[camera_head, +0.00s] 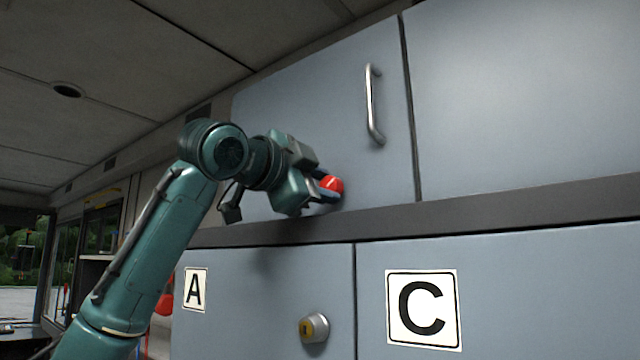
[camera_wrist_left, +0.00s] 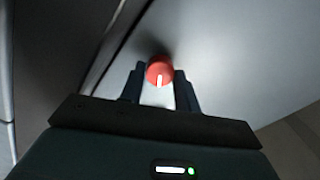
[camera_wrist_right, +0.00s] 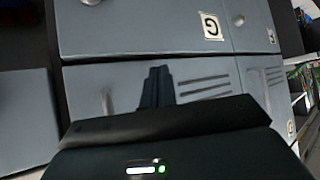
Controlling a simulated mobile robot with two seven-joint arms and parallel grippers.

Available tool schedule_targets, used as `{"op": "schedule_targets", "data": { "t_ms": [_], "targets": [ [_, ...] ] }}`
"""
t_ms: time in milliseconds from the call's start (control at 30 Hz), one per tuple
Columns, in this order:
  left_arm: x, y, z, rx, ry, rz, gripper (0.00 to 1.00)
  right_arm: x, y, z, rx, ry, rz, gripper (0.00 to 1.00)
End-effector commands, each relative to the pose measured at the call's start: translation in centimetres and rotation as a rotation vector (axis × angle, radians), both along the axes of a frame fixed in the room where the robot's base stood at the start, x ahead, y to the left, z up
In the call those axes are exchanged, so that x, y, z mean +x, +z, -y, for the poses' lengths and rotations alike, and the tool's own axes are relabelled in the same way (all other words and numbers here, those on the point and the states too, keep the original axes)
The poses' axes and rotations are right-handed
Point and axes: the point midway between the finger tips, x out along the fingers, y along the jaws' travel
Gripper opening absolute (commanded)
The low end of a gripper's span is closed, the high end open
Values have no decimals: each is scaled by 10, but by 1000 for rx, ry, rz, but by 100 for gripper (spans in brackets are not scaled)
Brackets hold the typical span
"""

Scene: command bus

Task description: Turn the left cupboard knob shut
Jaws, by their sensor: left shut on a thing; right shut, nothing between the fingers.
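The red knob (camera_head: 332,184) sits at the lower part of the upper left cupboard door (camera_head: 300,100). My left gripper (camera_head: 328,188) has its fingers shut on this knob. My right gripper (camera_wrist_right: 157,88) is shut and empty in the right wrist view, in front of grey drawer fronts. It is not in the head view.
A metal bar handle (camera_head: 373,104) is on the same upper door, right of the knob. A dark ledge (camera_head: 440,212) runs below.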

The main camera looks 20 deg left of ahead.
Motion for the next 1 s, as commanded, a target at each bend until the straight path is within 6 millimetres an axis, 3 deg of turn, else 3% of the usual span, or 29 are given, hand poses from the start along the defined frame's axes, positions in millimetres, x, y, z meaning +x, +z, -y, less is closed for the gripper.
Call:
{"op": "schedule_targets", "data": {
  "t_ms": [367, 1000],
  "targets": [
    [0, 0, 0, -153, 0, -57, 10, -1, 0, 0, 0, 0, -1, 0],
    [0, -1, 1, -686, -1, -251, 10, -1, -1, 0, 2, -2, -2, 0]
  ]
}}
